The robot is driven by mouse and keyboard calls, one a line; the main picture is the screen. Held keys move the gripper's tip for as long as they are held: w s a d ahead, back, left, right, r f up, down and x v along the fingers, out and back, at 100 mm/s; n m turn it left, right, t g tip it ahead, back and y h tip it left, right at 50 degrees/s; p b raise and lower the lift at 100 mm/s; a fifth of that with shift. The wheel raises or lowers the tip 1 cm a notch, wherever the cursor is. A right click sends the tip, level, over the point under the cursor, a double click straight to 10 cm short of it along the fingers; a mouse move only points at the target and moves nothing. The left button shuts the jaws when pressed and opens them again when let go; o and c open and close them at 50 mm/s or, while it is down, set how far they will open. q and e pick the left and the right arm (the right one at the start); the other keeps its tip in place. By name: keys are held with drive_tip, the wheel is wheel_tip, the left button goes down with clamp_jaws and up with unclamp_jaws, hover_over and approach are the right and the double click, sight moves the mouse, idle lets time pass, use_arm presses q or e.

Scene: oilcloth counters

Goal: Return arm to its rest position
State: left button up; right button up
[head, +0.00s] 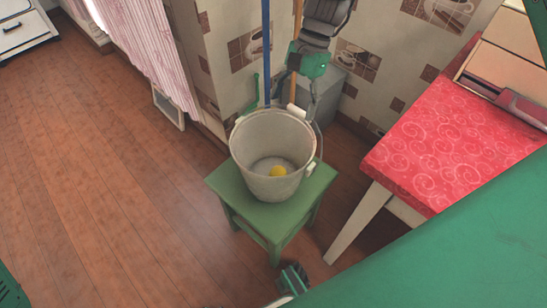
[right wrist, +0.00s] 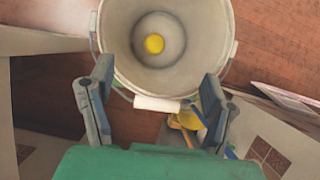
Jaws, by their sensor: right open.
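My right gripper (head: 293,100) is open and empty at the back rim of a pale bucket (head: 250,150) in the head view. The bucket stands upright on a green stool (head: 275,222). In the right wrist view the fingers of my right gripper (right wrist: 157,80) are spread wide, with the bucket (right wrist: 118,50) just beyond them. The handle's white grip (right wrist: 157,104) lies between the fingers and appears clear of both. A yellow round thing (head: 278,171) lies inside the bucket.
A red-topped counter (head: 440,145) is at the right. A blue pole (head: 266,50) and a grey box (head: 328,90) stand by the tiled wall behind the bucket. A pink curtain (head: 145,45) hangs at the left. The wooden floor (head: 90,170) at the left is clear.

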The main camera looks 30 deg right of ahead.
drive_tip(key=v, duration=0.3)
drive_tip(key=shift+d+r, duration=0.1)
drive_tip(key=shift+r, duration=0.2)
